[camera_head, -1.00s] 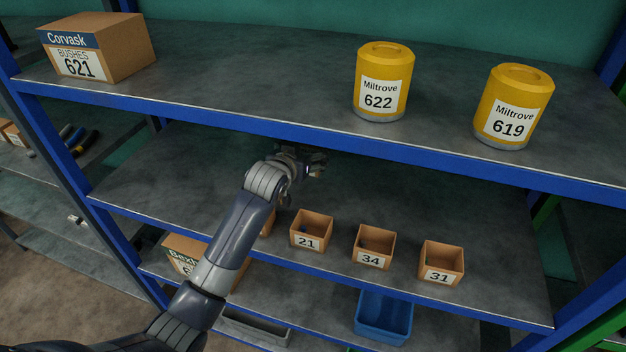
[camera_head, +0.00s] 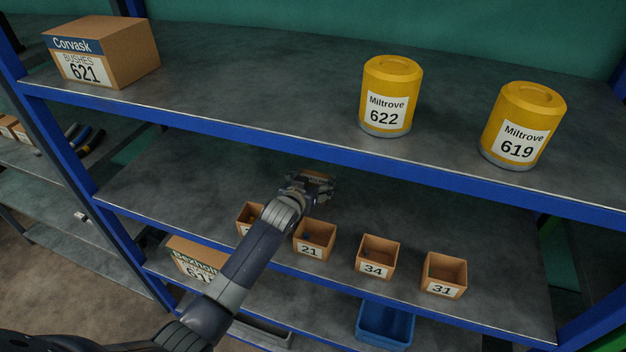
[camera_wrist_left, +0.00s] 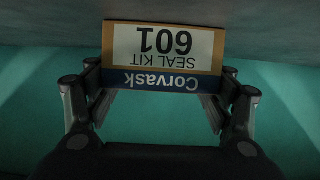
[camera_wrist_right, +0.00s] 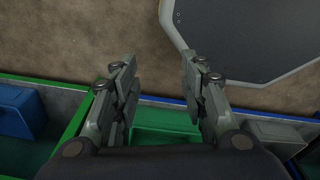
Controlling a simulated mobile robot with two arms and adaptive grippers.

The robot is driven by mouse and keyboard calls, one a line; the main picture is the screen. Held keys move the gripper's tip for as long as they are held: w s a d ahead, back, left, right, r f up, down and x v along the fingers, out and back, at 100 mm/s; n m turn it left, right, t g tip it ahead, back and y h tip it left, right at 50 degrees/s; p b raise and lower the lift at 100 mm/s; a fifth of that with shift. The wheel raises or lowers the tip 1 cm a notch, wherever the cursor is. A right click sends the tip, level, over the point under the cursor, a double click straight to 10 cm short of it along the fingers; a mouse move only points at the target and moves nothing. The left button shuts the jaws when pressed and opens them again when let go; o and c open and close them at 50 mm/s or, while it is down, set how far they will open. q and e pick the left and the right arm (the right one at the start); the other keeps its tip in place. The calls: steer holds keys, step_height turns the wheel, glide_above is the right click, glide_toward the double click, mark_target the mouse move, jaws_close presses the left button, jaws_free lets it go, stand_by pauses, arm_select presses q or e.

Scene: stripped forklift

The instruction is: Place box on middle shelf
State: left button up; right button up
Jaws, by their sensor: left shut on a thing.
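My left gripper (camera_head: 310,187) is over the middle shelf (camera_head: 410,215), behind the row of small bins. It is shut on a cardboard box (camera_wrist_left: 162,50) with a blue Corvask band and a white label reading SEAL KIT 601. The label is upside down in the left wrist view. In the head view only a small brown part of the box (camera_head: 318,174) shows past the gripper. I cannot tell whether the box touches the shelf. My right gripper (camera_wrist_right: 158,80) is open and empty, away from the shelf boards in the head view.
Open bins labelled 21 (camera_head: 314,240), 34 (camera_head: 376,257) and 31 (camera_head: 443,275) line the middle shelf's front, with another bin (camera_head: 247,218) beside my left arm. The upper shelf (camera_head: 250,85) hangs above, carrying yellow canisters 622 (camera_head: 390,95) and 619 (camera_head: 522,125) and box 621 (camera_head: 103,52).

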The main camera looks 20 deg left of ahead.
arm_select(q)
steer(key=shift+r, duration=0.15)
steer(key=shift+f, duration=0.2)
steer(key=o, duration=1.2)
steer(key=shift+o, duration=0.2)
arm_select(e)
steer(key=shift+s+a+f, duration=0.1)
steer(key=shift+s+a, duration=0.05)
steer(key=shift+s, duration=0.75)
arm_select(q)
steer(key=shift+r, duration=0.15)
arm_select(e)
steer(key=shift+w, duration=0.15)
arm_select(q)
steer(key=shift+s, duration=0.3)
steer(key=b+v, duration=0.1)
steer(key=v, duration=1)
steer(key=shift+s+r, duration=0.15)
steer(key=shift+r, duration=0.05)
arm_select(e)
steer(key=shift+w+f, duration=0.25)
steer(key=shift+f, duration=0.3)
